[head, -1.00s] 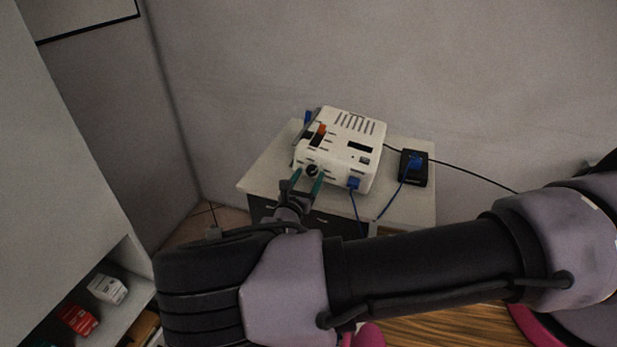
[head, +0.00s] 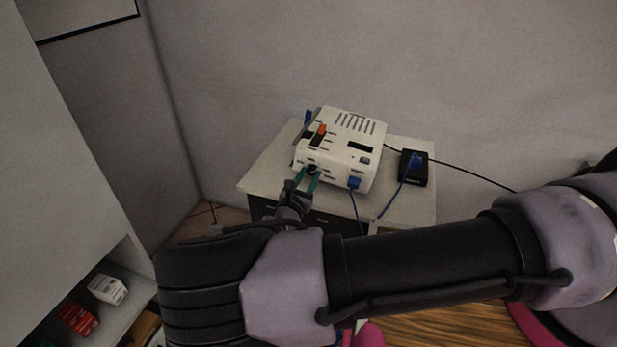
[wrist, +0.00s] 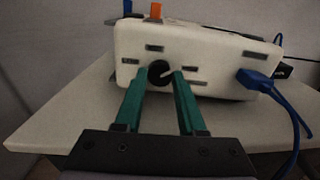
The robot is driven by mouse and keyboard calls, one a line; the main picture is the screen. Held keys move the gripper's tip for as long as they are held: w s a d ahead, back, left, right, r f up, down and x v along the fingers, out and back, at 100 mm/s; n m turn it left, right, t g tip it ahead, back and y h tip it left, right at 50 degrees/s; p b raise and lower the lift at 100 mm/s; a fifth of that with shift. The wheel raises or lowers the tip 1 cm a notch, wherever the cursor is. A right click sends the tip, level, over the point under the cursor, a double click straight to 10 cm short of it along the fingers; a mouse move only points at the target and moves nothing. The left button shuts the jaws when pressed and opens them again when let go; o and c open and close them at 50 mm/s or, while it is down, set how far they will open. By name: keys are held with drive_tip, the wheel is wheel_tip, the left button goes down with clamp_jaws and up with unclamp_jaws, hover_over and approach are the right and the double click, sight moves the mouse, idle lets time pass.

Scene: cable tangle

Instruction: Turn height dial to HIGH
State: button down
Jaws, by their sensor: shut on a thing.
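The height dial (wrist: 160,74) is a round black knob with a white pointer line on the front face of a white device (wrist: 205,52). In the wrist view the pointer line points right and slightly up. Several small labels surround the dial, but their text is too small to read. My gripper (wrist: 161,82) has its two green fingers on either side of the dial and is shut on it. In the head view my gripper (head: 311,174) is at the front of the white device (head: 343,140), and the fingers partly hide the dial (head: 312,169).
The device stands on a small pale-topped cabinet (head: 405,205). An orange switch (head: 321,130) is on its top left. A blue plug (head: 354,183) with a blue cable is at its front right. A black box (head: 414,168) with cables stands to the right. A shelf unit is at left.

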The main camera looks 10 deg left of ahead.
drive_tip(key=shift+s+f+m, duration=0.1)
drive_tip(key=shift+f+m, duration=0.1)
drive_tip(key=shift+m, duration=1.8)
drive_tip(key=c, duration=0.5)
unclamp_jaws()
drive_tip(key=shift+r, duration=0.1)
drive_tip(key=s, duration=1)
drive_tip(key=shift+s+a, duration=0.35)
drive_tip(key=shift+a, duration=0.1)
